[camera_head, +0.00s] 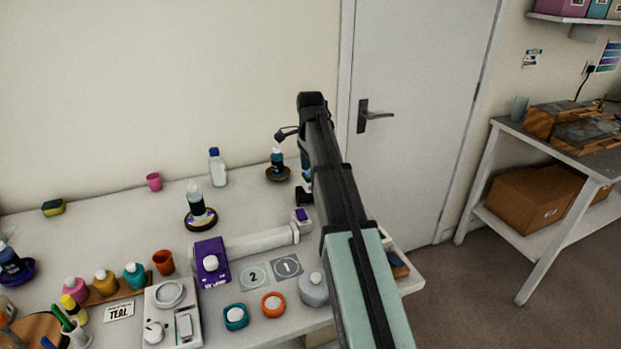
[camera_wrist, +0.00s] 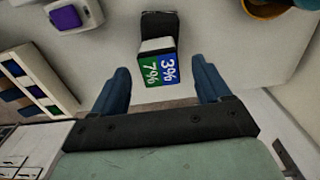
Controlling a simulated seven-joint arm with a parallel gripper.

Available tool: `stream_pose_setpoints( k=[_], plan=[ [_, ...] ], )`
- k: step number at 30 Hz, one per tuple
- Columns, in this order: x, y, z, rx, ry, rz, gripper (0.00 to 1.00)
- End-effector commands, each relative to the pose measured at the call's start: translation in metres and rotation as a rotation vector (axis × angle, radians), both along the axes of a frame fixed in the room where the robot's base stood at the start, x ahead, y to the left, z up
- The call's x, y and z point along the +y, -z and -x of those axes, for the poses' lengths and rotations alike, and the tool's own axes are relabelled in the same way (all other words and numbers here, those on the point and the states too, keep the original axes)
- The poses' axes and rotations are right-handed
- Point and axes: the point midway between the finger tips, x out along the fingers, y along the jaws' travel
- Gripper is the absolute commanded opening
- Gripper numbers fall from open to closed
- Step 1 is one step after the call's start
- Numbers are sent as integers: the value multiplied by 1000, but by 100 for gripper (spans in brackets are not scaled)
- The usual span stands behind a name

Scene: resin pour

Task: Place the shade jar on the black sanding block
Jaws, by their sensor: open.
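Three small jars, pink (camera_head: 75,289), yellow (camera_head: 105,282) and teal (camera_head: 134,274), stand on a wooden strip at the left of the table. A card (camera_head: 119,311) before them reads TEAL. I cannot tell for sure which jar is the shade jar. My gripper (camera_wrist: 162,84) is open, with its blue fingers wide apart and nothing held. Beyond the fingers stands a dark block-like thing (camera_wrist: 158,27) with a green and blue label (camera_wrist: 160,70) reading 7% and 3%. I cannot tell whether the black sanding block is in view; my arm hides part of the table.
The purple device (camera_head: 212,262), numbered pads (camera_head: 255,277), a teal-rimmed jar (camera_head: 236,317), an orange-rimmed jar (camera_head: 273,304) and a grey jar (camera_head: 313,290) stand mid-table. An orange cup (camera_head: 163,262) is near the wooden strip. Bottles (camera_head: 217,167) stand behind. The back left has free room.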

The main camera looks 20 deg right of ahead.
Motion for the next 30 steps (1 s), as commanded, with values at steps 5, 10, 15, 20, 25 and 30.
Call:
stream_pose_setpoints(
  k=[5,10,15,20,25,30],
  plan=[
    [0,-35,-1,-1,0,0,76],
    [0,-61,-1,0,0,0,76],
    [0,-76,-1,0,0,0,76],
    [0,-81,0,1,0,0,76],
    [0,-82,0,1,0,0,76],
    [0,-82,0,1,0,0,76]
  ],
)
